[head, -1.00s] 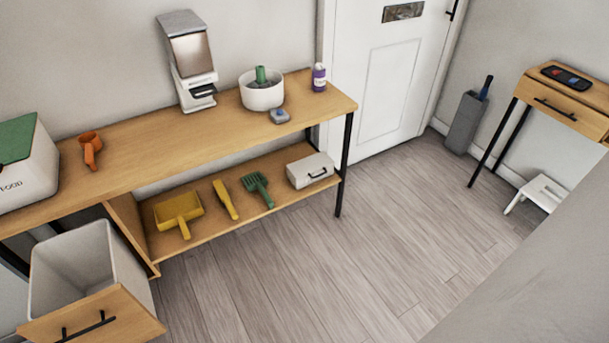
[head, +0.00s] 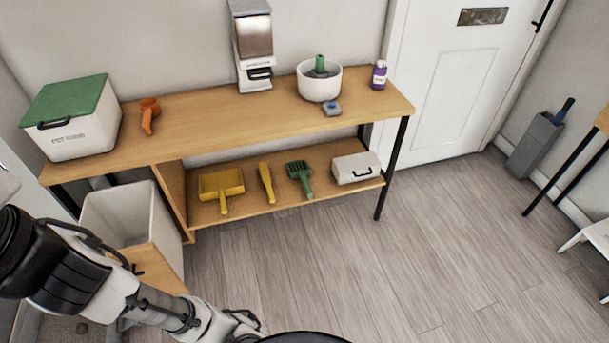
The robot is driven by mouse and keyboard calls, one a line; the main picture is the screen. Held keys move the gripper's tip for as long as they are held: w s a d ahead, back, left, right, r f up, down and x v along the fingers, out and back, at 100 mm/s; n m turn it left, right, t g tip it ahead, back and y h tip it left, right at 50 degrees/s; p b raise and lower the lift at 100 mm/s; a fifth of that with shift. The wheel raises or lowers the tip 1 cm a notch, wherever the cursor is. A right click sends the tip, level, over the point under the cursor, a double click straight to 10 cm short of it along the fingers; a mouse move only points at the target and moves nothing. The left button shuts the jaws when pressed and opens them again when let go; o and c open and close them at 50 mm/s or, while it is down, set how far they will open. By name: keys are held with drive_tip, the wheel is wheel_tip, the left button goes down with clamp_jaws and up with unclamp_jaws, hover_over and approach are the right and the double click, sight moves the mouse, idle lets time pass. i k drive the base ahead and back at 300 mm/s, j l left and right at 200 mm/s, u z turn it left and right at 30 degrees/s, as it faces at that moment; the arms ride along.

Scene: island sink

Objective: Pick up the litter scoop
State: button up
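The litter scoop (head: 300,177) is green with a slotted head. It lies on the lower shelf of the wooden bench, head toward the wall and handle toward the front edge. A yellow brush is to its left and a white box to its right, both apart from it. My arm enters at the lower left, and its far end, likely my gripper (head: 243,322), is low at the bottom edge, over the floor in the picture and well away from the scoop. Its fingers are too small and unclear to tell open from shut.
The lower shelf (head: 235,213) also holds a yellow dustpan (head: 221,184), the yellow brush (head: 267,182) and the white box (head: 356,168). A black bench leg (head: 391,170) stands at the right. The floor in front is clear.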

sight(299, 169)
drive_tip(key=u, duration=2.05)
drive_tip(key=z, duration=2.05)
drive_tip(key=i+l, duration=0.65)
drive_tip(key=l, duration=0.25)
drive_tip(key=i+l, duration=0.35)
drive_tip(key=l+u, duration=0.05)
